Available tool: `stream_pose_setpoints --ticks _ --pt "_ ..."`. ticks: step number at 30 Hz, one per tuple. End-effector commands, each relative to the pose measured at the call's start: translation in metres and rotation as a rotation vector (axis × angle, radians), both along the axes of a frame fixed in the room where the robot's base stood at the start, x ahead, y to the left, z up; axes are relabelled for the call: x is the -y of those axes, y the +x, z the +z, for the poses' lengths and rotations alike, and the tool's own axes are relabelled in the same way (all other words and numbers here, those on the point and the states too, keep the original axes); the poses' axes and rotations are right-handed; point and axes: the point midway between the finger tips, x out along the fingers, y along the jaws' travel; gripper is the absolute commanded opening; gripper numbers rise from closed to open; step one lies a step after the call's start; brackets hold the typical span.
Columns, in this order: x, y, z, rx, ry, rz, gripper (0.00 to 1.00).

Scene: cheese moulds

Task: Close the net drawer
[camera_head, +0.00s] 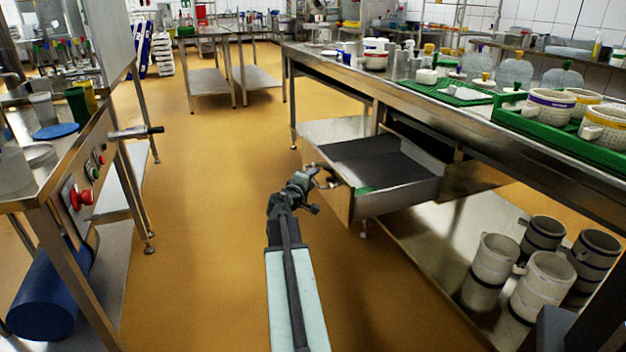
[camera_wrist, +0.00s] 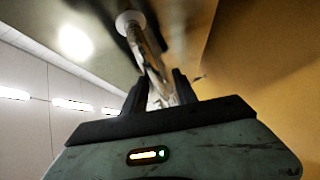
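The net drawer (camera_head: 404,193) is pulled out from under the right-hand steel table. It has metal sides, a dark inside and a small green patch near its front corner. Its front panel faces left, towards my gripper. My gripper (camera_head: 312,184) is at that front panel, next to the drawer's handle (camera_head: 328,177). In the wrist view my gripper's two dark fingers (camera_wrist: 160,92) stand apart, with the metal handle bar (camera_wrist: 145,50) running between their tips. A pale round mount (camera_wrist: 130,20) shows at the bar's far end. I cannot tell whether the fingers touch the bar.
The long steel table (camera_head: 455,120) carries green trays (camera_head: 540,128) with white moulds. Several grey pots (camera_head: 495,262) stand on its lower shelf. A left-hand bench (camera_head: 75,160) has a red button and a blue roll (camera_head: 45,295) below. The yellow floor (camera_head: 220,190) between is clear.

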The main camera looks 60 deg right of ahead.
Motion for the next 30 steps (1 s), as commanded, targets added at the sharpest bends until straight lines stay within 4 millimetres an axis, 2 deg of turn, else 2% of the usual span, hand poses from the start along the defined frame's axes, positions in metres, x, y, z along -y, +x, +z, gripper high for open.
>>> stream_pose_setpoints --ticks 1,4,5,30 --pt "-0.0003 0.0001 0.0001 0.0 0.0 0.0 0.32" --pt "-0.0004 0.0001 0.0001 0.0 0.0 0.0 0.04" --pt "-0.0005 0.0001 0.0001 0.0 0.0 0.0 0.0" --pt "-0.0011 0.0007 0.0 0.0 0.0 0.001 0.0"
